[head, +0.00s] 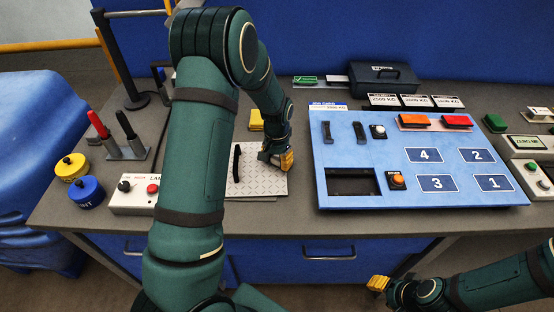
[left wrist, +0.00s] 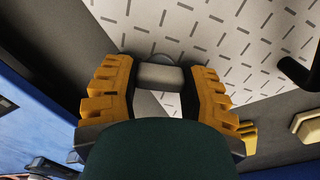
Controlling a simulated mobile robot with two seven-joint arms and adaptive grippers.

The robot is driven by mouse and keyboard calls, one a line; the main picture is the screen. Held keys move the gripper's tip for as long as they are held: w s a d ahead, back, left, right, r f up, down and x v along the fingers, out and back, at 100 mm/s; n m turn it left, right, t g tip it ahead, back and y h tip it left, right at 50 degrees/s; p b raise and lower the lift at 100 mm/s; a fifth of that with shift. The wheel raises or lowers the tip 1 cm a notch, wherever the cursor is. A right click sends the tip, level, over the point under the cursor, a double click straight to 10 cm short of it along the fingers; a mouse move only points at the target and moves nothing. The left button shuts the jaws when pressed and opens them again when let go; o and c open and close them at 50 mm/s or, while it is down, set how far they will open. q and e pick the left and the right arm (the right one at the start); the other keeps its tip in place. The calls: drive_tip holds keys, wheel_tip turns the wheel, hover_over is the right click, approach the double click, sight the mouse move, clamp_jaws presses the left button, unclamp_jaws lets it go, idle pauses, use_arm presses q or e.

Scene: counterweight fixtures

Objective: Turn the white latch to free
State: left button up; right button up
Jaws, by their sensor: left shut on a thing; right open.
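My left gripper (head: 284,160) is down at the right edge of a patterned light-grey plate (head: 262,188) with an upright black handle (head: 237,163). In the left wrist view its two yellow fingers (left wrist: 160,92) stand on either side of a pale grey-white block, apparently the white latch (left wrist: 160,75), and are shut on it. The latch lies at the edge of the patterned plate (left wrist: 215,45). In the head view the gripper hides the latch, so I cannot tell its turn angle there. My right gripper (head: 378,284) is open and empty, low in front of the bench.
A blue panel (head: 440,140) with numbered pads stands right of the plate. A yellow block (head: 256,119) sits behind the plate.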

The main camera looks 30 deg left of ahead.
sight(276, 158)
use_arm(q)
drive_tip(key=n, duration=0.3)
drive_tip(key=shift+n, duration=0.3)
drive_tip(key=shift+n+p, duration=0.6)
drive_tip(key=shift+n, duration=1.2)
drive_tip(key=o, duration=1.2)
drive_tip(key=shift+r, duration=0.1)
wheel_tip(276, 158, up, 12)
drive_tip(key=shift+a, duration=0.1)
